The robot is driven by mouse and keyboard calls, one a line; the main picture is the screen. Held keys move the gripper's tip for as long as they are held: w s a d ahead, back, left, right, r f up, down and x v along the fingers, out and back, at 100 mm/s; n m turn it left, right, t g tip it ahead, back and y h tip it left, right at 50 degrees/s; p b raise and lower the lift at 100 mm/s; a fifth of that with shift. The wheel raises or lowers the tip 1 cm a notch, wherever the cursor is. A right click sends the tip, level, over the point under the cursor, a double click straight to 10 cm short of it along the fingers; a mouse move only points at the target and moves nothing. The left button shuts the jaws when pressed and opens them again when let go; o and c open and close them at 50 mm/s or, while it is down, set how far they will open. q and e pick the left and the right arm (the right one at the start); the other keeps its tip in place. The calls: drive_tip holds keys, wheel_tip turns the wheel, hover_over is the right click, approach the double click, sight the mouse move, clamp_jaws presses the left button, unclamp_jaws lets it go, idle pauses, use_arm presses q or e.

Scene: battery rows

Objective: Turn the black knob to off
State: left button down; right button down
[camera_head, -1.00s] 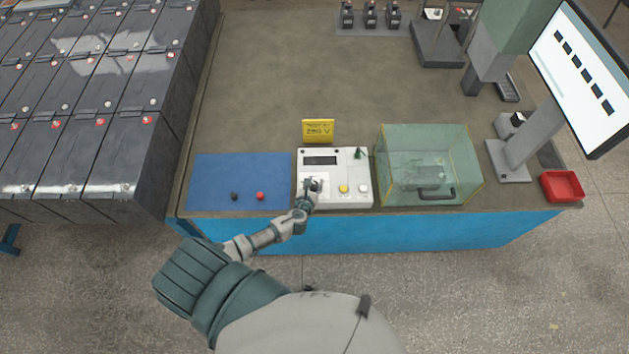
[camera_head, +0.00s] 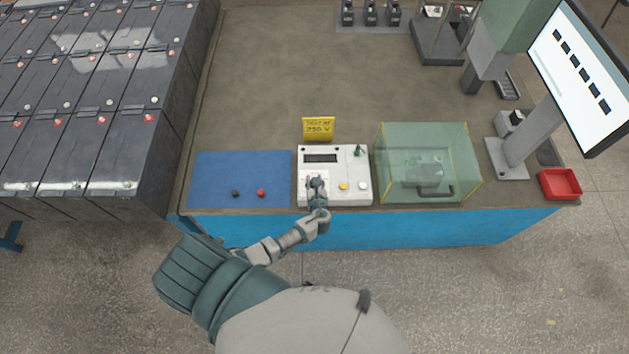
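A white tester box (camera_head: 336,196) with a dark display sits at the front edge of the bench. My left gripper (camera_head: 316,181) is over the left part of its front face, at or very near the surface. No black knob shows clearly; the gripper covers that part of the box, where one may be hidden. Whether the fingers are open or shut on something is too small to tell. A yellow button (camera_head: 343,186), a white button (camera_head: 363,186) and a green lever (camera_head: 358,151) show right of the gripper. My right gripper is not in view.
A blue mat (camera_head: 220,170) with a black and a red piece lies left of the box. A clear yellow-edged case (camera_head: 450,145) stands close on the right. A yellow sign (camera_head: 319,129) stands behind. A monitor (camera_head: 580,80) and red tray (camera_head: 561,184) are farther right.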

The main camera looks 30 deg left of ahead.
use_arm(q)
drive_tip(key=shift+s+d+f, duration=0.1)
drive_tip(key=shift+s+f, duration=0.15)
drive_tip(key=shift+f, duration=0.1)
drive_tip(key=c, duration=1)
unclamp_jaws()
drive_tip(key=shift+o, duration=1.2)
drive_tip(key=shift+w+r, duration=0.15)
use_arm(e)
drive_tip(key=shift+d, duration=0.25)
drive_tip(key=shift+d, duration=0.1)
use_arm(q)
drive_tip(key=v, duration=1.2)
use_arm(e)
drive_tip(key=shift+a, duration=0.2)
